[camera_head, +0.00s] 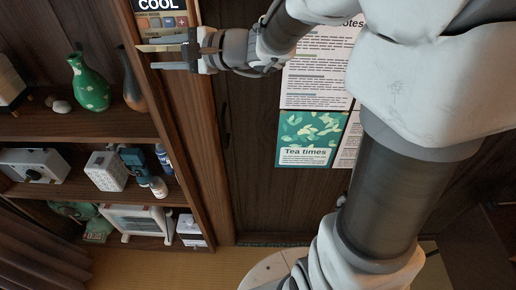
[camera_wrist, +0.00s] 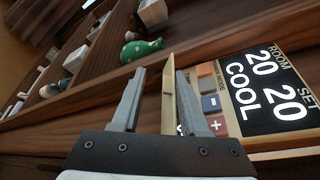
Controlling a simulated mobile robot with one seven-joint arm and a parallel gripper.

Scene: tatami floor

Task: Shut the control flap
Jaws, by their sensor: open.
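The control panel (camera_wrist: 265,92) is on the wooden upright, with a dark display reading "COOL", ROOM 20 and SET 20, and coloured buttons beside it. In the head view my gripper (camera_head: 150,54) points left across the upright, and part of the panel's buttons is hidden behind the right finger.
Shelves at the left hold a green vase (camera_head: 90,82), a dark vase (camera_head: 133,80), a white speaker-like box (camera_head: 107,171) and other items. Posters (camera_head: 306,140) hang on the dark wooden doors (camera_head: 253,185). The tatami floor (camera_head: 130,270) is below.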

